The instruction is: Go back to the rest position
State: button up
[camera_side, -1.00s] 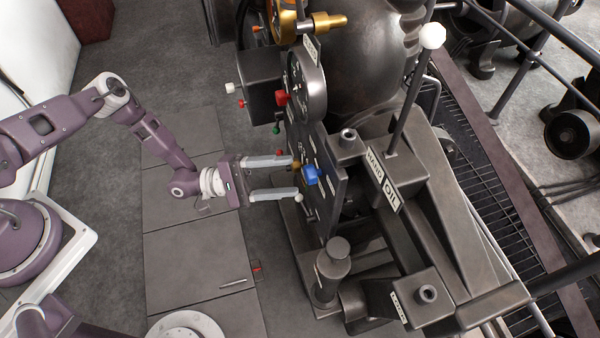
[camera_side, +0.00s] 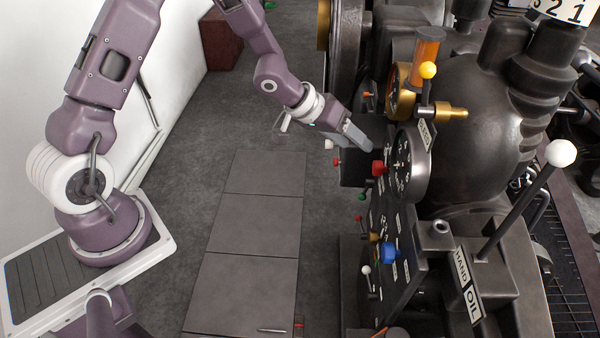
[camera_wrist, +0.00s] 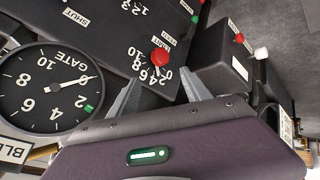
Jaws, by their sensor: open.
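My gripper (camera_side: 358,138) is open and empty in the side view, at the upper part of the machine's control panel (camera_side: 398,215). Its fingers overlap a dark box in the picture; I cannot tell whether they touch it. In the wrist view, the two grey fingers of my gripper (camera_wrist: 160,90) stand apart, with a red knob (camera_wrist: 160,57) beyond the gap. The red knob (camera_side: 379,168) also shows just below and right of the fingers in the side view. No rest position is marked in either view.
A round gauge marked GATE (camera_wrist: 48,88) is left of the fingers in the wrist view. A dark box (camera_wrist: 232,55) with small knobs is at right. A blue knob (camera_side: 389,254) sticks out lower on the panel.

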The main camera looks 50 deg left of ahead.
jog(key=s+a+r+y, duration=0.3)
jog(key=s+r, duration=0.3)
jog(key=r, duration=0.2)
jog(key=s+a+r+y, duration=0.35)
jog(key=s+r, duration=0.25)
jog(key=r, duration=0.3)
jog(key=s+d+r+g+h, duration=0.1)
jog(key=s, duration=0.9)
jog(key=s+d+r+m+g+h, duration=0.1)
jog(key=s+d, duration=0.1)
jog(key=s, duration=0.9)
jog(key=shift+s+d+r+m, duration=0.2)
jog(key=shift+s+r+m, duration=0.05)
jog(key=shift+r+m, duration=0.05)
